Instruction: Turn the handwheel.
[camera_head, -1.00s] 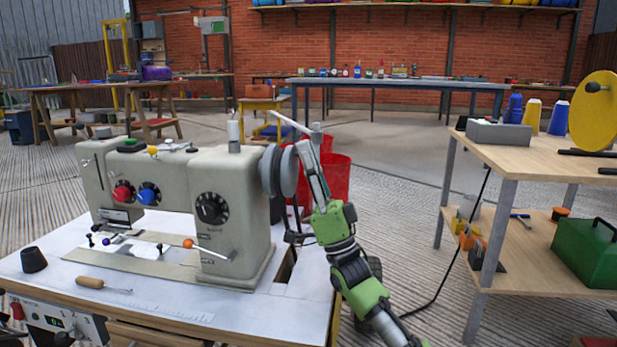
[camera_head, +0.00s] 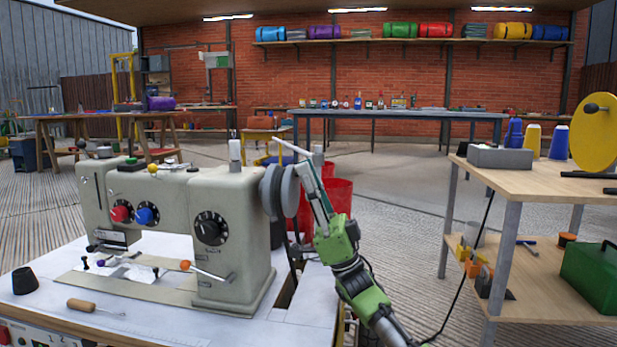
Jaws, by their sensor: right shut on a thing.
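The handwheel (camera_head: 271,192) is a grey double disc on the right end of the beige sewing machine (camera_head: 236,195). My right gripper (camera_head: 300,165), on a green and grey arm from below right, is at the wheel's right side. Its fingers lie along the upper right of the outer disc and are shut on the wheel's edge, as far as I can see. The exact contact is partly hidden by the fingers. My left gripper is out of view.
Red bins (camera_head: 337,196) stand behind my right arm. A wooden workbench (camera_head: 545,175) is at the right, with open floor between.

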